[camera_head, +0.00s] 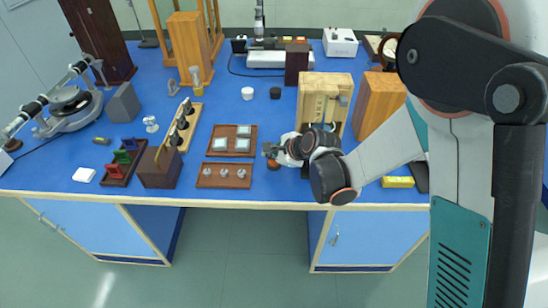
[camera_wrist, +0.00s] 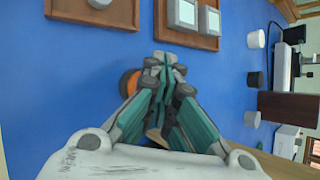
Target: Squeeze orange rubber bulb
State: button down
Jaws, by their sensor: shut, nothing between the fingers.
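The orange rubber bulb (camera_wrist: 129,80) sits on the blue benchtop, partly hidden behind my gripper's left finger in the wrist view. In the head view the bulb (camera_head: 273,165) is a small dark orange shape just below my fingertips. My gripper (camera_wrist: 162,62) is shut, with its fingertips together and nothing between them. In the head view my gripper (camera_head: 271,150) is over the bench near its front edge, right by the bulb. I cannot tell whether the fingers touch the bulb.
A wooden tray with grey square pieces (camera_head: 215,154) and a tray with round knobs (camera_head: 203,183) lie left of my gripper. A wooden cabinet (camera_head: 346,85) stands behind it. A yellow box (camera_head: 398,182) is at right. Bare blue benchtop (camera_head: 265,120) lies beyond.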

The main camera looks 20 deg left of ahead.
aim_at(273, 161)
jog(key=shift+r+p, duration=0.55)
jog(key=shift+r, duration=0.5)
notch_tip(273, 161, up, 5)
jog(key=p, duration=0.3)
jog(key=shift+f, duration=0.1)
dwell(0.6)
